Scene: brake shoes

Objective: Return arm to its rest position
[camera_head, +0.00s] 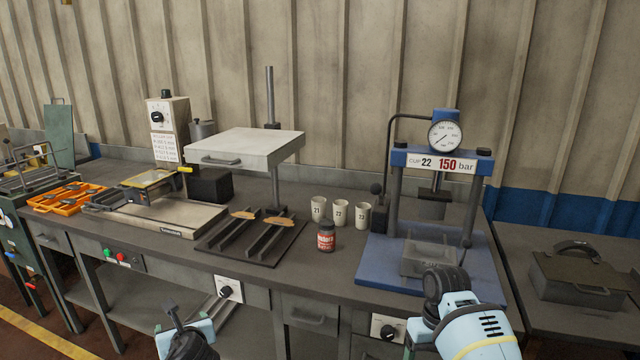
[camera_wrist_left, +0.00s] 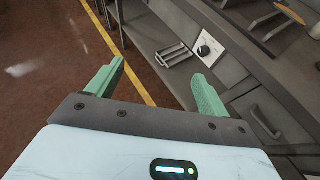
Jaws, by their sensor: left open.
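My left gripper (camera_wrist_left: 157,88) is open in the left wrist view. Its two green fingers are wide apart with nothing between them, and floor and the bench front show beyond. In the head view my left arm's end (camera_head: 186,335) is at the bottom edge, in front of the bench and below its top, clear of the objects on it. My right arm (camera_head: 475,325) shows as light blue and black links at the lower right, in front of the press; its gripper fingers do not show.
The workbench (camera_head: 330,275) carries a blue press (camera_head: 441,160), three cups (camera_head: 340,212), a red-labelled jar (camera_head: 326,237) and a rack (camera_head: 250,240) with two brake shoes under a raised white plate (camera_head: 245,147). An orange tray (camera_head: 68,196) is at the left. Floor is free before the bench.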

